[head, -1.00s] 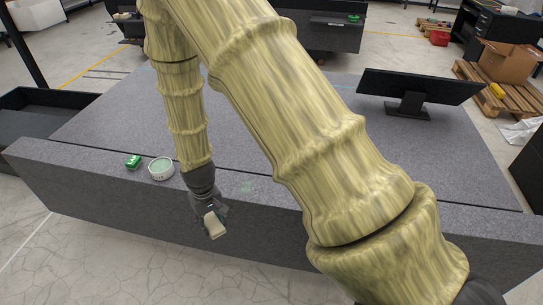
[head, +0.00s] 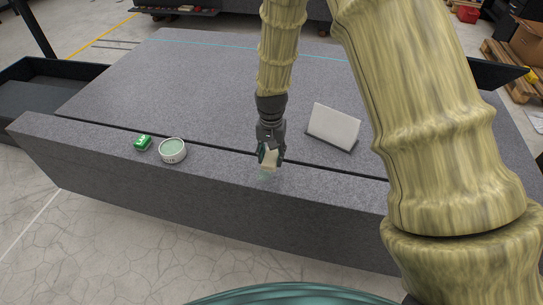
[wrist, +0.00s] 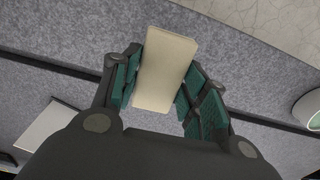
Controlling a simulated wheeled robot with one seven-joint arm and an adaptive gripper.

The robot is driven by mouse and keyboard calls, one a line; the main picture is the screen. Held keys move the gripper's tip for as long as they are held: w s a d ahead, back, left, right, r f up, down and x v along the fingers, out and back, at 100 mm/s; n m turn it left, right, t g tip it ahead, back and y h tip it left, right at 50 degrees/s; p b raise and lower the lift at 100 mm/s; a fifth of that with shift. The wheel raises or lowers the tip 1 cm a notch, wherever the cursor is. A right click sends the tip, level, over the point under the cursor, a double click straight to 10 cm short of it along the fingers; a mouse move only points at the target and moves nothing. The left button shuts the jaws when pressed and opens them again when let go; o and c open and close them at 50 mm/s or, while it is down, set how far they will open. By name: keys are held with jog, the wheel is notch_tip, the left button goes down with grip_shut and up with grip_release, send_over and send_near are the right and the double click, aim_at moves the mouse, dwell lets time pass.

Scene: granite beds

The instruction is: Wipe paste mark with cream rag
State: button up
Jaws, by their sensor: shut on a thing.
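My gripper (head: 269,156) is shut on the cream rag (wrist: 167,65), a pale block-like piece held between the teal finger pads in the wrist view. In the head view the rag (head: 269,158) hangs at the fingertips over the front ledge of the granite bed. The paste mark (head: 265,175) is a faint green smear on the ledge just below the rag, partly hidden by it. I cannot tell whether the rag touches the stone.
A round white tin of green paste (head: 172,151) and a small green box (head: 142,143) stand on the ledge to the left. A white plate (head: 333,126) stands tilted behind to the right. A dark groove runs behind the ledge. The bed's middle is clear.

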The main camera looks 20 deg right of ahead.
jog(key=shift+d+f, duration=0.1)
notch_tip(320, 180, down, 5)
jog(key=b, duration=0.4)
jog(key=shift+f+b, duration=0.15)
jog(key=shift+b, duration=0.25)
jog(key=shift+w+d, duration=0.25)
jog(key=shift+w, duration=0.3)
jog(key=shift+w+d+p, duration=0.4)
jog(key=shift+w, duration=0.1)
jog(key=shift+f, duration=0.65)
jog(key=shift+s+a, duration=0.1)
